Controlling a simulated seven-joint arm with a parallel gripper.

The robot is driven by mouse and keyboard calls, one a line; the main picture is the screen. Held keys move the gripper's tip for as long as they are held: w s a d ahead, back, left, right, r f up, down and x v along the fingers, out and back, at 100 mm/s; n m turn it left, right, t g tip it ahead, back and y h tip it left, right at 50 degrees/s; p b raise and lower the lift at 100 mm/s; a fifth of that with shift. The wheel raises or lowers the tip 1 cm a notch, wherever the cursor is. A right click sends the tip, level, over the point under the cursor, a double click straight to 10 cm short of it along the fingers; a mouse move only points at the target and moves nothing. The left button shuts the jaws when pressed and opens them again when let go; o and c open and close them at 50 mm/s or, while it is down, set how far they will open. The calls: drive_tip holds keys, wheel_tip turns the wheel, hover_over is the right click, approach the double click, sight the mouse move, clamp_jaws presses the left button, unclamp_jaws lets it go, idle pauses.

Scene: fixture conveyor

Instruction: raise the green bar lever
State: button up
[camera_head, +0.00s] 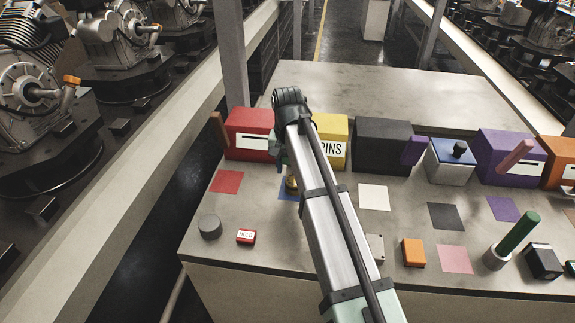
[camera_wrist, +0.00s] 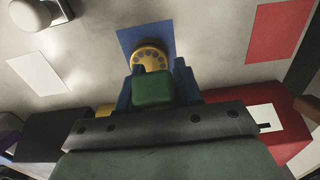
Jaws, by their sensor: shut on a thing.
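A green bar (camera_head: 518,232) leans up to the right from a round grey base (camera_head: 496,258) at the right of the bench in the head view. It is far from my gripper. My gripper (camera_wrist: 153,92) is shut on a small green block (camera_wrist: 153,87) between its blue fingers. The block is above or at a round yellow piece with a ring of dark holes (camera_wrist: 150,57), on a blue square (camera_wrist: 136,37). In the head view this yellow piece (camera_head: 291,185) shows beside my arm. I cannot tell whether it is joined to the block. My fingertips are mostly hidden there.
A red box (camera_head: 246,150), yellow box (camera_head: 331,127), black box (camera_head: 383,160) and purple box (camera_head: 487,148) stand in a row behind. A red HOLD block (camera_head: 246,236), grey knob (camera_head: 209,227) and orange block (camera_head: 413,252) are in front. Bare bench lies between the coloured squares.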

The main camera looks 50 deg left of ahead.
clamp_jaws()
drive_tip(key=shift+w+a+r+g+h, duration=0.2)
drive_tip(key=shift+a+r+g+h, duration=0.1)
drive_tip(key=shift+r, duration=0.1)
drive_tip(key=shift+r+g+h, duration=0.3)
drive_tip(key=shift+d, duration=0.1)
drive_tip(key=o, duration=0.7)
unclamp_jaws()
drive_tip(key=shift+w+a+r, duration=0.1)
drive_tip(key=shift+r, duration=1.15)
drive_tip(key=shift+w+a+r, duration=0.15)
drive_tip(key=shift+r, duration=1.05)
drive_tip(key=shift+w+a+r, duration=0.1)
drive_tip(key=shift+r, duration=1.15)
